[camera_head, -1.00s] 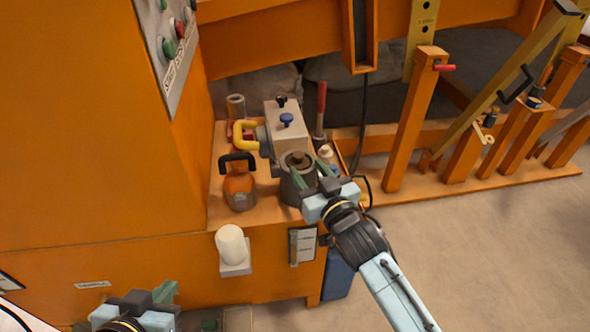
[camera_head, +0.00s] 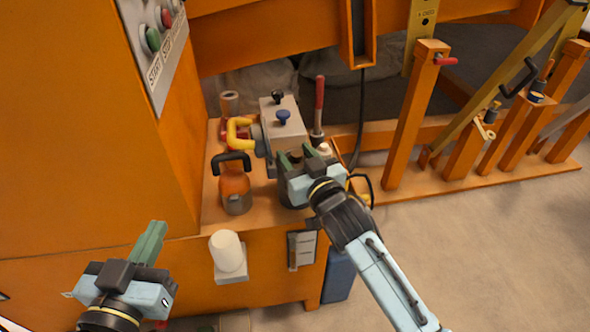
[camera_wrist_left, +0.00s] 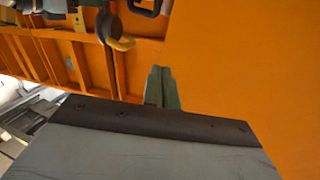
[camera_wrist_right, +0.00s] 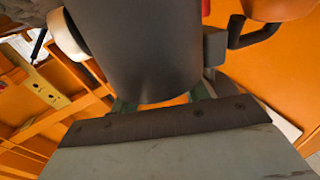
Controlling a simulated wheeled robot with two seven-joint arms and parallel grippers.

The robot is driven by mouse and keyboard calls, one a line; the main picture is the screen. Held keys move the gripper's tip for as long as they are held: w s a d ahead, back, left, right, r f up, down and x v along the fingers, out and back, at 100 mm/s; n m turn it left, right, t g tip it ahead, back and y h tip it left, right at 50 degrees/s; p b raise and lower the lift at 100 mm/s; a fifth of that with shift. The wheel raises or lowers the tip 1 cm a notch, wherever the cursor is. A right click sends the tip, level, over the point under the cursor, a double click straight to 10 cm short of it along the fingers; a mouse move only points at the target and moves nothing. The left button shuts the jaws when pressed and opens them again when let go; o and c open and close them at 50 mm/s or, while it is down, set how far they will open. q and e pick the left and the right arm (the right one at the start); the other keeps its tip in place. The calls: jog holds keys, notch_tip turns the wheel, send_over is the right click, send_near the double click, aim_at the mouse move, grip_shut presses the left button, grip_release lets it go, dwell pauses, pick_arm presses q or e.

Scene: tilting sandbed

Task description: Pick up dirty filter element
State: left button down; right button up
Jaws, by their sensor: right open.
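A dark grey cylinder (camera_wrist_right: 135,45) fills the upper middle of the right wrist view. In the head view it (camera_head: 288,192) is mostly hidden behind my right gripper, on the orange shelf. I cannot tell whether the dirty filter element is this cylinder or something inside it. My right gripper (camera_head: 298,158) is open, its green fingers at either side of the cylinder's near end in the wrist view; contact cannot be told. A white cylinder (camera_head: 226,251) stands on a small bracket on the cabinet front. My left gripper (camera_head: 152,232) is shut and empty, left of the white cylinder.
A grey block with a blue knob (camera_head: 283,122) and yellow handle (camera_head: 238,132) is behind. A red-handled lever (camera_head: 319,105) rises behind right. Open floor (camera_head: 470,250) lies right.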

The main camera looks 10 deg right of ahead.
jog(key=shift+c, duration=0.5)
grip_shut()
jog(key=shift+r, duration=0.2)
